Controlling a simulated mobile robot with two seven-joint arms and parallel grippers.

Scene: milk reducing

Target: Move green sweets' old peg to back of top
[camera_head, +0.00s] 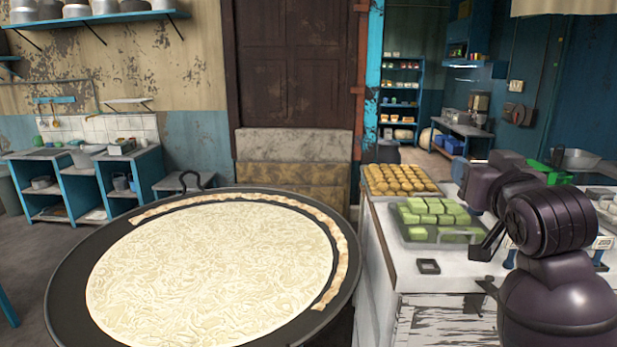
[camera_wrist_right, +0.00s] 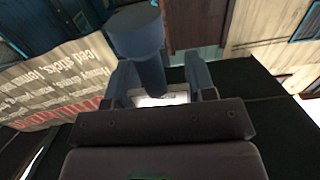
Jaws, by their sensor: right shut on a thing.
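The green sweets (camera_head: 432,212) are pale green blocks stacked in a clear tray (camera_head: 449,236) on the white counter (camera_head: 456,275). In the right wrist view my right gripper (camera_wrist_right: 162,82) is shut on a dark blue-grey peg (camera_wrist_right: 137,32) with a wide round head and a narrower stem. A small white card with print (camera_wrist_right: 163,99) shows between the fingers, by the stem's lower end. In the head view my right arm reaches over the counter, to the right of the sweets' tray. My left gripper is out of view.
A tray of brown round sweets (camera_head: 400,179) stands behind the green ones. A small dark square holder (camera_head: 428,266) lies near the counter's front edge. A large round pan with pale batter (camera_head: 212,268) fills the left foreground. A green crate (camera_head: 548,172) stands behind my arm.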

